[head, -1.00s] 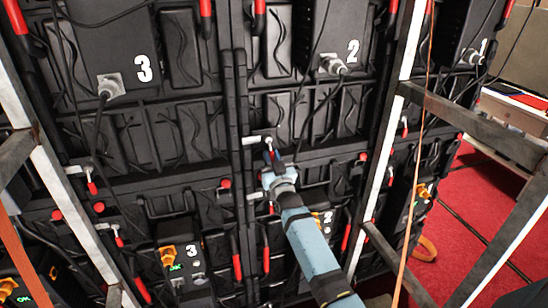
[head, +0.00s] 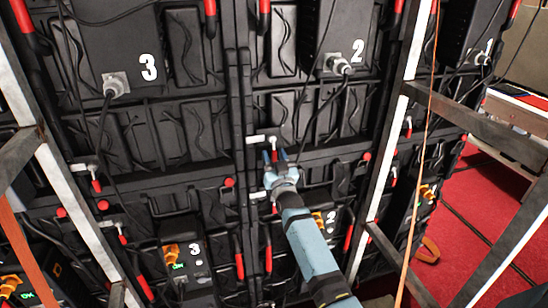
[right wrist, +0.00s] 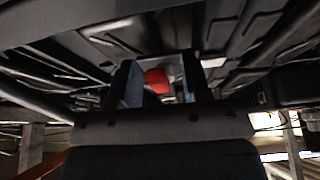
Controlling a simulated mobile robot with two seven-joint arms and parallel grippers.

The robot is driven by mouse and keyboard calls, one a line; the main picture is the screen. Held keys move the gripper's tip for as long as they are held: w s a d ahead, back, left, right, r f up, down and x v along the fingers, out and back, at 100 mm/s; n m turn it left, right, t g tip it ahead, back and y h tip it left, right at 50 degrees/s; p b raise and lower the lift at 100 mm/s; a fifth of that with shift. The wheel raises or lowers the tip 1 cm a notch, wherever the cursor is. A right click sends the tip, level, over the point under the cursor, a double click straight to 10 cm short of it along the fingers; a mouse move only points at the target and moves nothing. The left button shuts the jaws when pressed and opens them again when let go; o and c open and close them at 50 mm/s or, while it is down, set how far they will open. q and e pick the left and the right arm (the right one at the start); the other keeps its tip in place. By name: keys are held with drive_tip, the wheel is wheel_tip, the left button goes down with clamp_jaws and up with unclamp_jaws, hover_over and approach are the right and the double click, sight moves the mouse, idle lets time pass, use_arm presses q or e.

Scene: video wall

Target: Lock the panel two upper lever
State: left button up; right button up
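The panel two upper lever has a white bracket (head: 256,139) on the left edge of the black panel (head: 300,112) marked 2. Its red handle (right wrist: 157,80) shows in the right wrist view between my two fingers, with a gap visible on each side. My right gripper (head: 274,157) is open around the handle, fingers pointing up at the panel. In the head view the fingers partly hide the handle. My left gripper is not in view.
A second white bracket (head: 257,195) sits just below my gripper. Similar red-handled levers (head: 96,180) and cables are on neighbouring panels. Metal frame posts (head: 388,130) stand to the left and right in front of the wall. Red floor (head: 480,215) is free at the right.

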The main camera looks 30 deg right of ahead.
drive_tip(key=p+v, duration=0.3)
drive_tip(key=v, duration=1)
drive_tip(key=shift+s, duration=0.35)
drive_tip(key=shift+f, duration=0.15)
drive_tip(key=shift+a, duration=0.1)
drive_tip(key=s+a+f+n+g+y+p, duration=0.1)
drive_tip(key=s+a+f+n+g+y, duration=0.1)
drive_tip(key=s, duration=0.7)
drive_tip(key=s+a+f+n+g+y+p, duration=0.2)
drive_tip(key=s+a+f+g+y, duration=0.1)
drive_tip(key=s+a+f+g, duration=0.2)
drive_tip(key=s+a+f+n+g+y+p, duration=0.1)
drive_tip(key=s+a+f, duration=0.5)
drive_tip(key=s, duration=0.7)
drive_tip(key=a+n+g+y, duration=0.1)
drive_tip(key=a+g+y, duration=0.1)
drive_tip(key=shift+s+a+f+g+y+p, duration=0.2)
drive_tip(key=shift+a+g+y+p, duration=0.1)
drive_tip(key=shift+a+g, duration=0.1)
